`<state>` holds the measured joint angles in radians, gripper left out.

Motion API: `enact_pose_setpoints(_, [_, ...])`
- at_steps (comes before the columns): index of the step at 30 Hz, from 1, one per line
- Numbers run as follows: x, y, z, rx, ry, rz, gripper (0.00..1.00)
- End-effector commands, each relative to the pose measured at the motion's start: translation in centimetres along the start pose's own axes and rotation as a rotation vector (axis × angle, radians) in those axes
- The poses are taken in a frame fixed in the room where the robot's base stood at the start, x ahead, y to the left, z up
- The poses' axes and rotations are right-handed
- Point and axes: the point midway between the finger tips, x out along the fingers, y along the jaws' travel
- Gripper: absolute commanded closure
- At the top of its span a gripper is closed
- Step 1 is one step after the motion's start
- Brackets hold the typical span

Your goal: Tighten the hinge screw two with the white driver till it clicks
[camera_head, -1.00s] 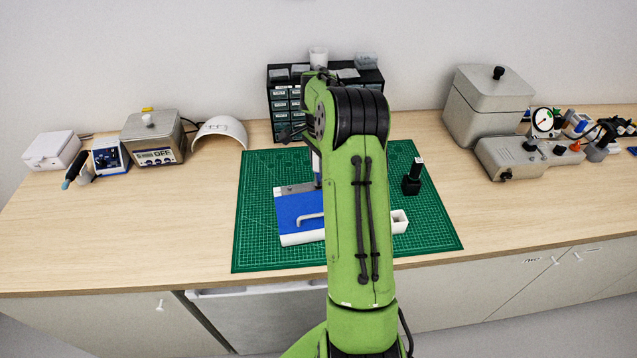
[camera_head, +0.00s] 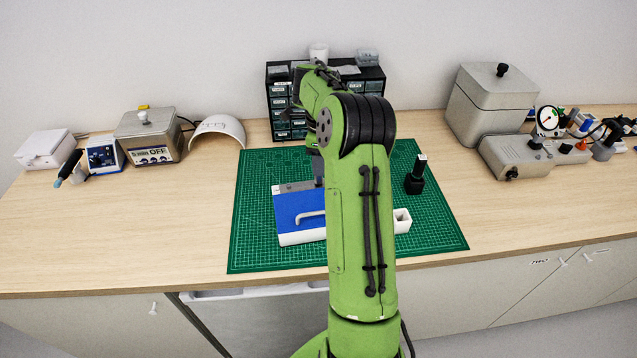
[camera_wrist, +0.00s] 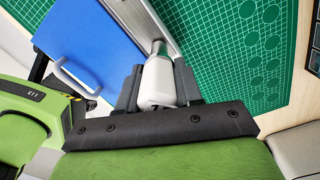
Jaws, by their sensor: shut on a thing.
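The white driver (camera_wrist: 158,84) is held between the dark fingers of my gripper (camera_wrist: 157,90) in the wrist view. Its narrower grey-green end points at the grey metal strip (camera_wrist: 152,22) along the edge of the blue block; I cannot tell whether it touches. The blue block (camera_head: 293,209) lies on the green mat (camera_head: 262,170) in the head view, with a white bent handle (camera_head: 311,216) on it. It also fills the upper left of the wrist view (camera_wrist: 98,38). Hinge screw two cannot be made out. My green arm hides the block's right part in the head view.
A small white open box (camera_head: 402,221) and a black bottle-like item (camera_head: 414,180) stand on the mat right of my arm. A dark drawer cabinet (camera_head: 281,108) stands behind. Grey machines (camera_head: 492,100) sit at right. The bench (camera_head: 130,220) is clear at front left.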

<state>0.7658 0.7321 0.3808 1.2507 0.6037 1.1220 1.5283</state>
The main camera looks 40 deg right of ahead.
Motion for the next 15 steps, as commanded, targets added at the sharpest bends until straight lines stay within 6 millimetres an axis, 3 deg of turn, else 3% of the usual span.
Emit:
enact_pose_setpoints(4, [0.1,0.0,0.02,0.048,0.0,-0.002,1.0])
enact_pose_setpoints(10, [0.41,0.19,0.12,0.353,-0.001,-0.001,1.0])
enact_pose_setpoints(15, [0.06,0.25,0.08,0.435,0.0,-0.001,1.0])
